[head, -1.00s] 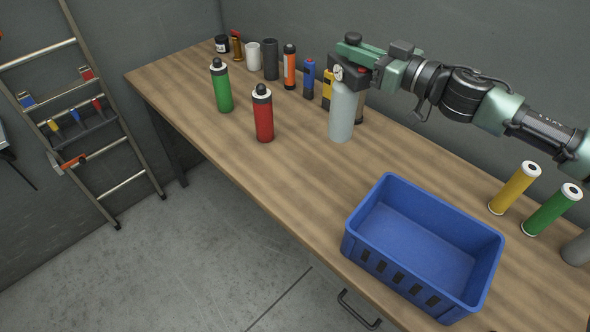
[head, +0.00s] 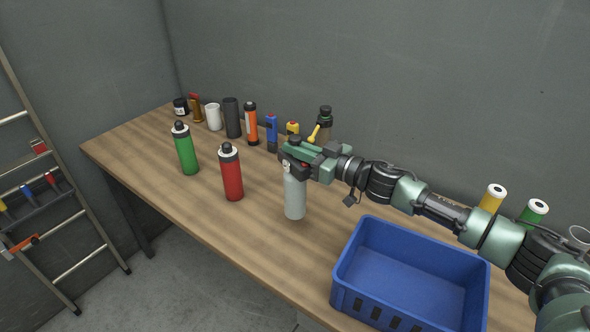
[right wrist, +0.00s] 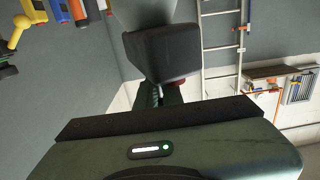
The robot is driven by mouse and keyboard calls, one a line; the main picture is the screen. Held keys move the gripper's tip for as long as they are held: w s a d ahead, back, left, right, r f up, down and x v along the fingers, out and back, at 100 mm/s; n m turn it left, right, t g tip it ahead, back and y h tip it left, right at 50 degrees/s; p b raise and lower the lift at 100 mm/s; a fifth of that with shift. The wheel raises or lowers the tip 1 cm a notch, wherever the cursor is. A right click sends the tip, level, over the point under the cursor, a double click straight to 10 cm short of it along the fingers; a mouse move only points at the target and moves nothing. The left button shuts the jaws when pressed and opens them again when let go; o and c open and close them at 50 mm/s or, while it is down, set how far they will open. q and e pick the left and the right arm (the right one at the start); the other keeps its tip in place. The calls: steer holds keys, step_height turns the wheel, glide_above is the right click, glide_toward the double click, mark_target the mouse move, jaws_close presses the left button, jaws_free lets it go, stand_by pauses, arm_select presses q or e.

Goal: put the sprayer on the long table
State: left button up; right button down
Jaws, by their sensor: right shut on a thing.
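The sprayer (head: 295,196) is a pale grey bottle with a dark head. It is upright over the long table (head: 262,221), between the red bottle and the blue bin. My right gripper (head: 296,164) is shut on the sprayer's head, which it partly hides. I cannot tell whether the sprayer's base touches the tabletop. In the right wrist view, the dark head (right wrist: 163,52) and part of the pale body show close in front of the gripper. My left gripper is not in view.
A red bottle (head: 231,175) and a green bottle (head: 185,150) stand left of the sprayer. A blue bin (head: 345,300) is to its right. Several bottles and tools line the wall side, including an orange one (head: 251,125). A ladder (head: 75,268) leans at the left.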

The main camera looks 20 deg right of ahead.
steer(key=shift+f, duration=2.7)
steer(key=c, duration=2)
jaws_free()
steer(key=shift+f, duration=0.25)
steer(key=o, duration=0.4)
steer(key=shift+o, duration=0.2)
steer(key=shift+r, duration=0.2)
steer(key=b+v, duration=0.3)
steer(key=v, duration=0.9)
steer(key=shift+b, duration=0.3)
